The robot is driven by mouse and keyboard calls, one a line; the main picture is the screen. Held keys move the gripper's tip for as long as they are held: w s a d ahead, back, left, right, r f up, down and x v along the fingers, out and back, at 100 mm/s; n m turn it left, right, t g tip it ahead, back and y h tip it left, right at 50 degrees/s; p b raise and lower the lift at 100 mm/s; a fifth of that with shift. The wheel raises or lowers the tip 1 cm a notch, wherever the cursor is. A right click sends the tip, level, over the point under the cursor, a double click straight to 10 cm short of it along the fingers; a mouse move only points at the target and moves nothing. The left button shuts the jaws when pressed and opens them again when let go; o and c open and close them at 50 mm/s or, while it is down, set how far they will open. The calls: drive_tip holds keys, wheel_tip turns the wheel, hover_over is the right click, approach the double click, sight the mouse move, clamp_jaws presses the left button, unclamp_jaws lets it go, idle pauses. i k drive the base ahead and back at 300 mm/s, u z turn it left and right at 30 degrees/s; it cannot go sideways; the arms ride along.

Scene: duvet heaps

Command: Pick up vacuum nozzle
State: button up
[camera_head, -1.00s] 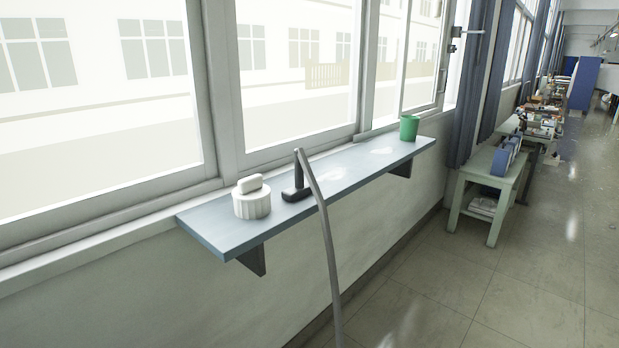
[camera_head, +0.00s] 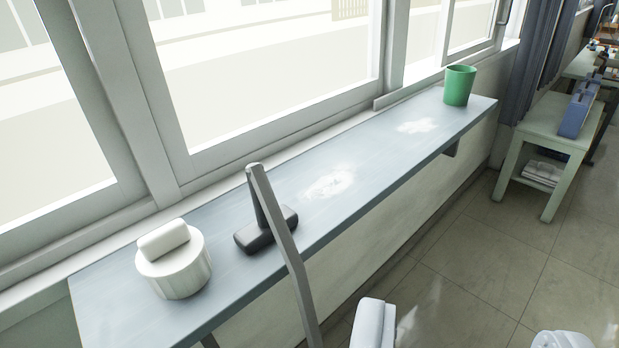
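The vacuum nozzle (camera_head: 265,235) is a dark grey piece with a wide flat foot on the blue-grey window shelf (camera_head: 375,170). A short dark neck rises from the foot, and a long grey hose or tube (camera_head: 290,260) runs from its top down over the shelf's front edge and out of the frame. Two white finger parts of my gripper (camera_head: 465,335) show at the bottom edge, wide apart, with nothing seen between them. My gripper is in front of the shelf, to the right of the nozzle and apart from it. Most of my gripper is out of frame.
A round white ribbed container (camera_head: 178,272) with a white block (camera_head: 163,241) on top stands left of the nozzle. A green cup (camera_head: 459,86) stands at the shelf's far end. White patches mark the shelf between. Windows line the back; a pale green table (camera_head: 548,140) stands right, beyond open floor.

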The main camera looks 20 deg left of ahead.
sight(254, 236)
drive_tip(key=z, duration=0.05)
drive_tip(key=i, duration=0.95)
drive_tip(key=u, duration=0.05)
